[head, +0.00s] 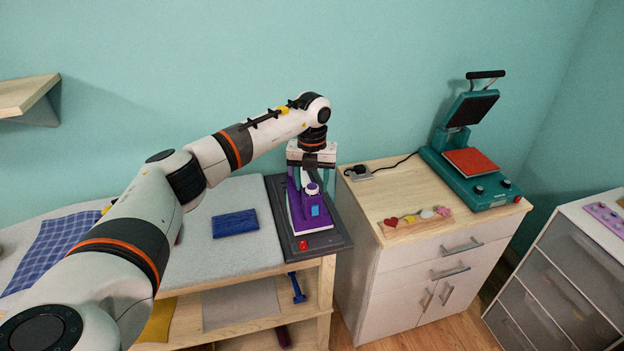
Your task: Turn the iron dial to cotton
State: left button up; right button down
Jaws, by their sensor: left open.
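The purple iron (296,210) stands on a dark pad (338,236) at the right end of the ironing table. A small pale knob, which looks like the iron dial (312,188), shows on the iron's upper part, with a light blue patch below it. The dial's marks are too small to read. My left gripper (312,180) points down over the iron, its fingers open around or just above the dial area. I cannot tell whether they touch it. The gripper hides part of the iron's top. My right gripper is not in view.
A wooden cabinet (400,265) to the right carries a teal heat press (460,185) and a strip of small shapes (418,219). A drawer unit (555,285) stands far right.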

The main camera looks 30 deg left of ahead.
pick_arm(q)
jog(key=shift+c, duration=0.3)
jog(key=c, duration=0.9)
